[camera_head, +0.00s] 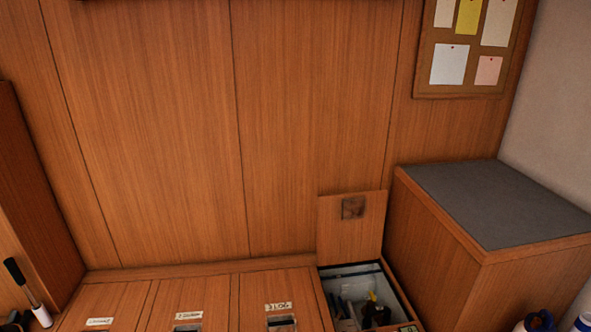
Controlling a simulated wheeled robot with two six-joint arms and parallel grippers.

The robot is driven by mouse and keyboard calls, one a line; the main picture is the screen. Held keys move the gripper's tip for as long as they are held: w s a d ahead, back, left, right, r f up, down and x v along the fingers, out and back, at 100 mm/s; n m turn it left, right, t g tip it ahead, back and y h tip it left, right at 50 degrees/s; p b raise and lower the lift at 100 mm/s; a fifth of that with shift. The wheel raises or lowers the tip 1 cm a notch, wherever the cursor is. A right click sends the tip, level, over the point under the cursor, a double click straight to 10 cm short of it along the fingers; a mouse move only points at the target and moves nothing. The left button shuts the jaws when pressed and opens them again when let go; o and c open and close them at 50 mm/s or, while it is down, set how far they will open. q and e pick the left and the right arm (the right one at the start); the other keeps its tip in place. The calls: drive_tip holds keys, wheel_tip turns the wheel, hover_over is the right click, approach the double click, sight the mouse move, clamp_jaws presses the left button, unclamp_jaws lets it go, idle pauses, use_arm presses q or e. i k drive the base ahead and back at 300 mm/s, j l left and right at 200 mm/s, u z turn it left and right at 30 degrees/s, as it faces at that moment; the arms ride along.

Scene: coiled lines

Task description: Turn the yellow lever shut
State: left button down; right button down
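A small yellow piece (372,297) shows inside the open compartment (402,296) at the bottom, right of centre. It sits on top of a dark fitting (377,314). It may be the yellow lever, but it is too small to tell its shape or how it is turned. The compartment's wooden lid (350,233) stands upright behind it. The lower part of the compartment is cut off by the frame's edge. Neither of my grippers is in view.
Closed, labelled wooden lids (278,288) lie left of the open compartment. A wooden box with a grey top (495,200) stands close on its right. A black-and-white marker-like object (28,290) leans at the far left.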

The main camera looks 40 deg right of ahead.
sight(371, 294)
drive_tip(key=i+j+z, duration=0.1)
drive_tip(key=z, duration=0.85)
